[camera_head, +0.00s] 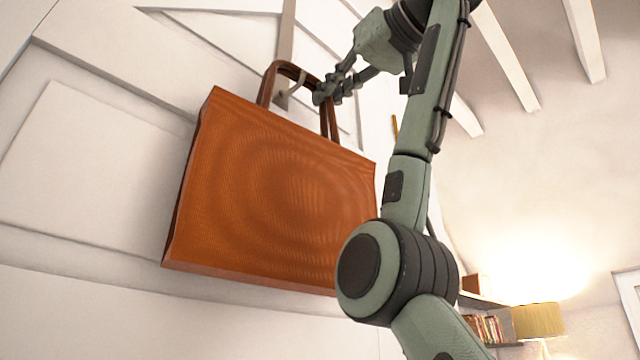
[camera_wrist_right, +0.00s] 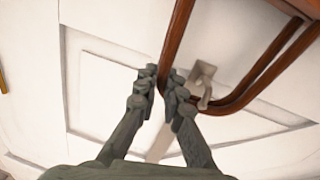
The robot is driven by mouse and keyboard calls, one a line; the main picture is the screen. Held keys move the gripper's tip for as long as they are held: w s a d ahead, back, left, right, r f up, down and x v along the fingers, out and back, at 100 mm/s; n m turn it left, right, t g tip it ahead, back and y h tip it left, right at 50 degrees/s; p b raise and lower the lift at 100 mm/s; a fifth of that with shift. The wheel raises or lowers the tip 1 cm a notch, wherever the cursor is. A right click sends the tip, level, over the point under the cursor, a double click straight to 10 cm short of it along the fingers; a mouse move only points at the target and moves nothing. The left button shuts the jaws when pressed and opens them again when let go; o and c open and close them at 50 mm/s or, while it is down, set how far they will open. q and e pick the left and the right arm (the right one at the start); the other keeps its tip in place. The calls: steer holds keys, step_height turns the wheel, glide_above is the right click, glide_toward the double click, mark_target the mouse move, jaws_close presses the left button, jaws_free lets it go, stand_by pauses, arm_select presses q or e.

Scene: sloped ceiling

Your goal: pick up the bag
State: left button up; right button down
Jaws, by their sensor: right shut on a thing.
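The bag (camera_head: 272,195) is orange with brown handles and hangs tilted in the picture against a white panelled surface. My right gripper (camera_head: 322,94) reaches in from the upper right and is at the right side of the bag's handle loop. In the right wrist view, the gripper (camera_wrist_right: 162,82) has its fingers closed around one brown handle strap (camera_wrist_right: 178,38). A metal hook (camera_wrist_right: 204,80) is close beside the fingers, within the handle loop. Whether the handle still rests on it cannot be told. My left gripper is out of view.
The white panelled surface (camera_head: 90,165) is right behind the bag. At the lower right are a shelf with books (camera_head: 486,328) and a lit lamp (camera_head: 538,320). Ceiling beams (camera_head: 505,55) run overhead. Open room shows to the right of my arm.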

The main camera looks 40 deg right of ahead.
steer(key=shift+w+a+r, duration=0.15)
steer(key=shift+w+r, duration=0.05)
steer(key=shift+r, duration=0.15)
steer(key=shift+s+r+p, duration=0.1)
steer(key=shift+r+p, duration=0.7)
steer(key=shift+r, duration=0.75)
steer(key=shift+s+a+r, duration=0.1)
steer(key=shift+r, duration=0.15)
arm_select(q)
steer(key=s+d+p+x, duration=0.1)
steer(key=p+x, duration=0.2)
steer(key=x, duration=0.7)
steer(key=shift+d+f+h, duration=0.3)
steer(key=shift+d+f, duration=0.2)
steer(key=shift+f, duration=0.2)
arm_select(e)
steer(key=s+a+r, duration=0.5)
steer(key=a+r, duration=0.1)
steer(key=a, duration=0.3)
steer(key=shift+s+a+r, duration=0.35)
steer(key=shift+s+a, duration=0.05)
steer(key=shift+w+d, duration=0.1)
